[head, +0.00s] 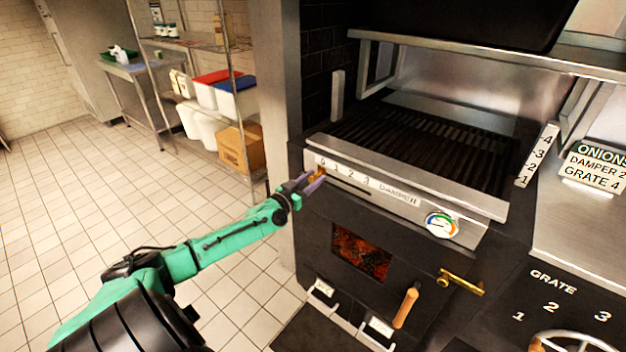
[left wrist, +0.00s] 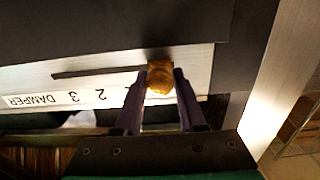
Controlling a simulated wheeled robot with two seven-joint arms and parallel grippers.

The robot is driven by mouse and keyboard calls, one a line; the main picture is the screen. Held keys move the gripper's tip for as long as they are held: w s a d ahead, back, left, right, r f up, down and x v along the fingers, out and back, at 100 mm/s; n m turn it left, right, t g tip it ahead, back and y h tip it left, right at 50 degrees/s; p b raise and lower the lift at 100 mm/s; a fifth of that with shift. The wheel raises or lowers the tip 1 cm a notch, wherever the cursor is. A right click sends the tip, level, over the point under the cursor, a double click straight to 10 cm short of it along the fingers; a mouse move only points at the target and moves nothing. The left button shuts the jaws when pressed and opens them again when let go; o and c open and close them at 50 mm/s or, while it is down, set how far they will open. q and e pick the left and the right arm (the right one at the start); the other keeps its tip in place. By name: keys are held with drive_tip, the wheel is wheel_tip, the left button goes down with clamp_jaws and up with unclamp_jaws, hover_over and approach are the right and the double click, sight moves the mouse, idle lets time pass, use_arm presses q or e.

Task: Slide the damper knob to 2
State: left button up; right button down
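The damper knob (head: 319,172) is a small orange-brown knob at the left end of the slot in the grill's front panel, at the 0 mark. In the left wrist view the knob (left wrist: 160,76) sits at the right end of the slot, with the 2 and 3 visible to its left. The damper scale (head: 345,172) reads 0, 1, 2, 3. My left gripper (head: 311,183) has its purple fingers on either side of the knob, apparently touching it; they also show in the left wrist view (left wrist: 160,98). My right gripper is not seen.
A round gauge (head: 441,225) sits on the panel right of the scale. Below are a firebox window (head: 361,253) and a wooden handle (head: 405,308). A sign (head: 595,170) reads onions, damper 2, grate 4. The slot right of the knob is clear.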

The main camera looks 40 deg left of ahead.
use_arm(q)
clamp_jaws()
idle(1.1)
